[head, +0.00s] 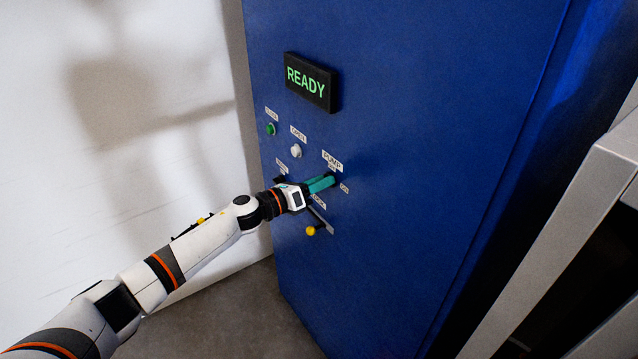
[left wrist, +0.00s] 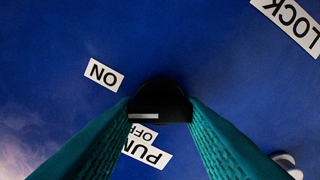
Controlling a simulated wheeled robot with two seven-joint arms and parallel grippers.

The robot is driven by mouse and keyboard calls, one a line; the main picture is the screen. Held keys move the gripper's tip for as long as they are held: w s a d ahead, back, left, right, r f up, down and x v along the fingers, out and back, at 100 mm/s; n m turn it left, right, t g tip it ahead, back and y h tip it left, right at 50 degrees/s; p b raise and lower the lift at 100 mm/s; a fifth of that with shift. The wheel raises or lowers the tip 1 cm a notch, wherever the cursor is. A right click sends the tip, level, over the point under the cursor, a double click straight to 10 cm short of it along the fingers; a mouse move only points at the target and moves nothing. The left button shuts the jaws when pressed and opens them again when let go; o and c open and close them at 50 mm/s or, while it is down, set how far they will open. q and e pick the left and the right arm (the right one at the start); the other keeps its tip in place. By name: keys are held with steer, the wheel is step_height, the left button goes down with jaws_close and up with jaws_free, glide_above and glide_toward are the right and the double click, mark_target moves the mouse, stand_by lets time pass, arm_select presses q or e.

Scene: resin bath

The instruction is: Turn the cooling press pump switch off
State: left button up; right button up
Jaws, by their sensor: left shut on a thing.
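The pump switch (left wrist: 160,92) is a black knob with a white mark, on the blue press panel (head: 400,160). In the left wrist view it sits between the ON label (left wrist: 104,74) and the OFF label (left wrist: 143,133). In the head view the fingers mostly hide the knob, below the PUMP label (head: 332,161). My right gripper is not in view.
A READY display (head: 311,82) glows above. A green button (head: 271,129) and a white button (head: 296,151) are up and left of the switch. A lever with a yellow knob (head: 311,230) is just below my gripper. A grey metal frame (head: 590,180) stands at the right.

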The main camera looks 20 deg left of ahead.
arm_select(q)
steer(key=n+p, duration=0.1)
steer(key=n, duration=0.5)
steer(key=n+p, duration=0.1)
steer(key=n, duration=0.5)
steer(key=shift+w+a+f, duration=0.1)
steer(key=shift+f, duration=0.05)
stand_by(0.5)
steer(key=o, duration=1)
steer(key=shift+f, duration=0.1)
steer(key=shift+b+v, duration=1.9)
steer(key=shift+v, duration=4.1)
steer(key=shift+a, duration=0.1)
